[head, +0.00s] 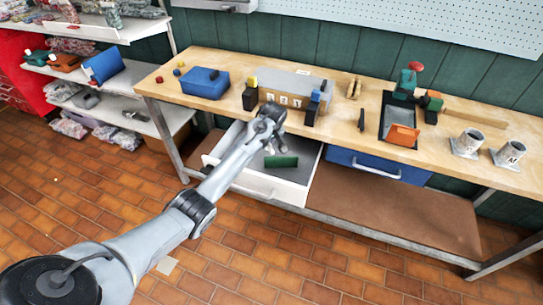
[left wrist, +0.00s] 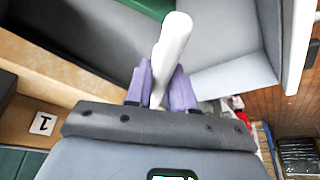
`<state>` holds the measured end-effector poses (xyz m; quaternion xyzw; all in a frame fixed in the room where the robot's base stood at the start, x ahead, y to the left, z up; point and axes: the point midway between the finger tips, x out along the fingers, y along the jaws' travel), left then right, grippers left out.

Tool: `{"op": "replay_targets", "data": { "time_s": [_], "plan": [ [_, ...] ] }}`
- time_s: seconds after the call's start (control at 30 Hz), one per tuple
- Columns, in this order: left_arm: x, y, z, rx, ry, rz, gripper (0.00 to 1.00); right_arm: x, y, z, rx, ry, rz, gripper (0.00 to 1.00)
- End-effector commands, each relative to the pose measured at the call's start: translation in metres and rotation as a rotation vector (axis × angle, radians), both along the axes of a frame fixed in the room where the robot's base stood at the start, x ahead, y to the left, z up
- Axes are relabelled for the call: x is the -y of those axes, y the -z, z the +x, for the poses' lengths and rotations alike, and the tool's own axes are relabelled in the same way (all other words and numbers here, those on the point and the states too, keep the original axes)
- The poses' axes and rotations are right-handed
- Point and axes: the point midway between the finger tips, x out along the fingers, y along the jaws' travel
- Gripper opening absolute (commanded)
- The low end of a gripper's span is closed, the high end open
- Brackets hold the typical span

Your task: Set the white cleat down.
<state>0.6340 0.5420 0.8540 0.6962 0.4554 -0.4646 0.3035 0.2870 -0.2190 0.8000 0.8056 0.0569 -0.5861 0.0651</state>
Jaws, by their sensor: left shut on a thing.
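My left gripper (left wrist: 162,85) is shut on the white cleat (left wrist: 172,50), which sticks out beyond the purple fingers in the left wrist view. In the head view, my left gripper (head: 276,138) is above the open white drawer (head: 270,190), near its back edge. The cleat is too small or hidden to make out in that view. I cannot tell whether the cleat touches anything below it. A green block (head: 281,161) lies on the drawer's grey floor, just in front of the gripper. My right gripper is in neither view.
The wooden bench top (head: 340,120) bears a grey box with numbered labels (head: 284,100), a blue case (head: 205,82), a dark tray (head: 385,125) and two grey flanged tubes (head: 467,142). A blue drawer (head: 378,165) is beside the open one. The front of the open drawer is bare.

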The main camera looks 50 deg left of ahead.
Motion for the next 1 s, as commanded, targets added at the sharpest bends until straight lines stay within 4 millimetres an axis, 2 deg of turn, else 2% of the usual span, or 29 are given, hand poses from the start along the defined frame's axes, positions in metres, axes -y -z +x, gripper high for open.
{"op": "replay_targets", "data": {
  "time_s": [0.03, 0.27, 0.6, 0.8, 1.0],
  "plan": [
    [-0.008, 0.004, -0.001, 0.0, -0.027, 0.001, 0.0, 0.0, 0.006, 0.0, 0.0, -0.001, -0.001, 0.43],
    [-0.037, 0.018, -0.014, -0.003, -0.082, 0.0, 0.0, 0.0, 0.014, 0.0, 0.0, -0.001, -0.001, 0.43],
    [-0.091, 0.058, -0.054, -0.002, -0.083, 0.001, 0.0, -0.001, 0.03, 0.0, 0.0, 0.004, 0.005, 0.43],
    [-0.111, 0.072, -0.069, -0.001, -0.082, 0.0, 0.0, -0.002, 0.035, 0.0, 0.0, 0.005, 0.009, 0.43],
    [-0.117, 0.077, -0.072, 0.0, -0.079, 0.001, 0.0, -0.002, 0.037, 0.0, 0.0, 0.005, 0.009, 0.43]
  ]
}}
